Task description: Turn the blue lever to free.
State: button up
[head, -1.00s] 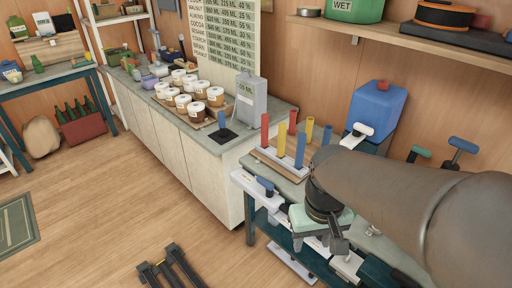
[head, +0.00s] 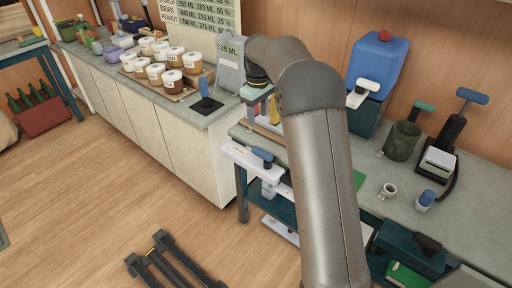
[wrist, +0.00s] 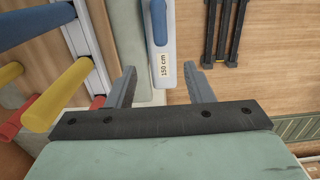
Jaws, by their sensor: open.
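Several blue handles show, and I cannot tell which is the task's lever; no "free" mark is readable. One blue lever (head: 262,155) sits on a white bar (head: 240,157) at the bench's left front edge. A blue handle also shows in the wrist view (wrist: 158,22), on a white piece labelled "150 cm", beyond my fingertips. Another upright blue handle (head: 206,88) stands on a black plate on the counter. A third blue grip (head: 472,96) tops a black device at the right.
Blue, yellow and red pegs (wrist: 60,95) lie left of my gripper in the wrist view. A blue container (head: 376,65), a dark mug (head: 402,141) and a white ring (head: 388,190) stand on the bench. Jars (head: 172,78) fill a counter tray. Black rails (head: 165,262) lie on the floor.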

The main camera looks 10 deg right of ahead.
aim_at(257, 148)
notch_tip(257, 148, down, 15)
jog(key=shift+r+b, duration=0.1)
jog(key=shift+b, duration=0.25)
grip_shut()
jog(key=shift+a, duration=0.1)
